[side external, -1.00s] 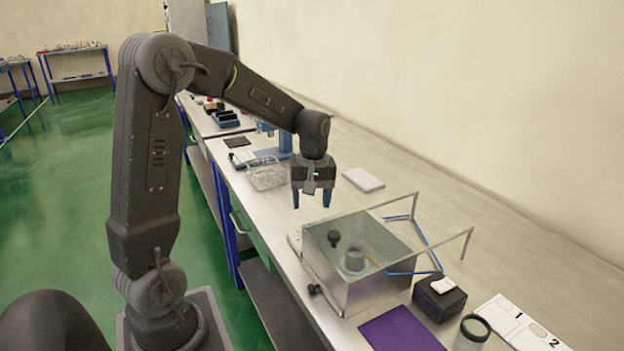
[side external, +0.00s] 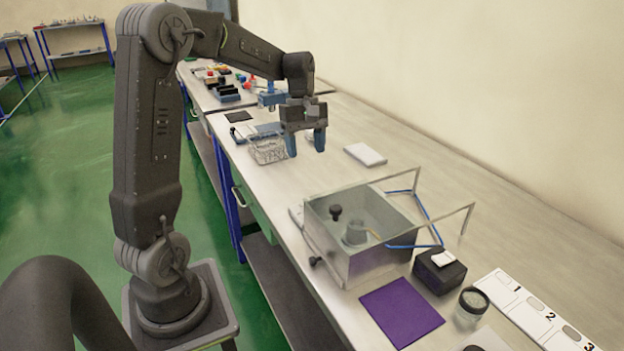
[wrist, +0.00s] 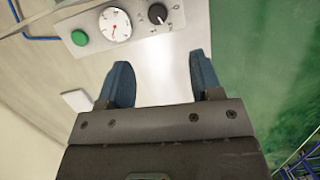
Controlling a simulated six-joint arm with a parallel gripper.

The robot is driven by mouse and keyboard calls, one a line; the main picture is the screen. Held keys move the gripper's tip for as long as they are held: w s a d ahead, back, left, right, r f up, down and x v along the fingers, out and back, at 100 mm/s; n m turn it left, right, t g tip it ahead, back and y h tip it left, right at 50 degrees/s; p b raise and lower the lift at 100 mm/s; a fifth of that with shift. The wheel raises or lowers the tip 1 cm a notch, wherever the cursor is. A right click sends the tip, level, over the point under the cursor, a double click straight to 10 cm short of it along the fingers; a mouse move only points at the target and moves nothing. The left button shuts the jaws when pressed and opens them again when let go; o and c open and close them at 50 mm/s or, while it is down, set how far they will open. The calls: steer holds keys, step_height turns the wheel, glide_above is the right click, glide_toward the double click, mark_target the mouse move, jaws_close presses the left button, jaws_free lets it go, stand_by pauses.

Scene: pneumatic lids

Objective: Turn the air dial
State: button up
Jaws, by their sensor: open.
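The black air dial (wrist: 157,13) sits on a pale grey panel (wrist: 150,30) at the top of the wrist view. A round white gauge (wrist: 115,24) with a red needle is beside it, and a green button (wrist: 79,38) lies further left. My gripper (wrist: 160,85) is open and empty, its two blue fingers spread, apart from the dial. In the side external view my gripper (side external: 306,152) hangs above the bench, behind the clear box. I cannot make out the dial in that view.
A clear-walled box (side external: 350,262) with blue tubing (side external: 425,215) stands in front of my gripper. A wire basket (side external: 268,150) is to its left and a white block (side external: 365,154) to its right. A purple mat (side external: 402,312) and a black box (side external: 439,271) lie nearer.

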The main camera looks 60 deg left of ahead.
steer(key=d+f, duration=0.1)
steer(key=f, duration=0.3)
steer(key=d+f+n+h, duration=0.1)
steer(key=f, duration=0.3)
steer(key=f+n, duration=0.1)
steer(key=f, duration=0.3)
steer(key=shift+s+d+f+t+h, duration=0.1)
steer(key=shift+d+f+t+h, duration=0.2)
steer(key=shift+d+f+h, duration=0.1)
steer(key=c, duration=0.9)
